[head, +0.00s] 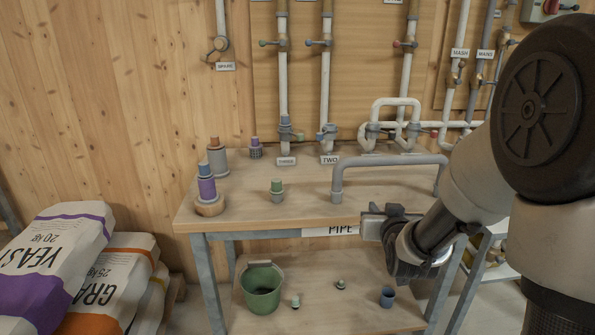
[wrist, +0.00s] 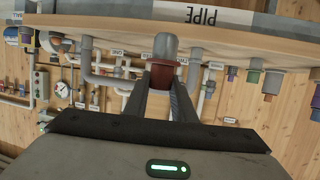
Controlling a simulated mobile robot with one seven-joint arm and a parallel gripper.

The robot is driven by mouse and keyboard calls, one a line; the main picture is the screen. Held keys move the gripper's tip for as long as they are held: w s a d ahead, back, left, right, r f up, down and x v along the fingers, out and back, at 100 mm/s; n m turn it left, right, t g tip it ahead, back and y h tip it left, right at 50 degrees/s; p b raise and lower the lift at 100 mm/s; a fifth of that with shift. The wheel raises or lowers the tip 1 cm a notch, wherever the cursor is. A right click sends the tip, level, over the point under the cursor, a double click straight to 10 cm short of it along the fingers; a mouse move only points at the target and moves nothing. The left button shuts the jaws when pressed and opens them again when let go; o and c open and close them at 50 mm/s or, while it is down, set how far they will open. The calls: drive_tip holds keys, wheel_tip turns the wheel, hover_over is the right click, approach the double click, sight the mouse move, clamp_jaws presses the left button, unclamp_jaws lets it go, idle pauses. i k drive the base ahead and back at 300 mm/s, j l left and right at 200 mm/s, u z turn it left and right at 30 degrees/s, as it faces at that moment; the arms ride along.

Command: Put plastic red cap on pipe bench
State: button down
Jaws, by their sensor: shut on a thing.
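My gripper (head: 376,224) is at the front edge of the pipe bench (head: 254,217), just right of its PIPE label. In the wrist view, the fingers of my gripper (wrist: 162,80) are shut on a dark red cap (wrist: 162,74). A grey rounded cylinder (wrist: 166,45) shows directly against the cap; I cannot tell if they are one piece. The cap is not clear in the head view. A grey bent pipe (head: 390,160) stands on the bench behind my gripper.
Several banded fittings stand on the bench's left, including a purple-blue one (head: 207,185) and a green-topped one (head: 277,189). A green bucket (head: 261,291) and small items are on the lower shelf. Feed sacks (head: 58,255) lie left. The bench's middle is mostly clear.

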sight(304, 177)
drive_tip(key=i+j, duration=0.6)
drive_tip(key=j, duration=0.25)
drive_tip(key=i, duration=0.4)
drive_tip(key=l+z, duration=0.05)
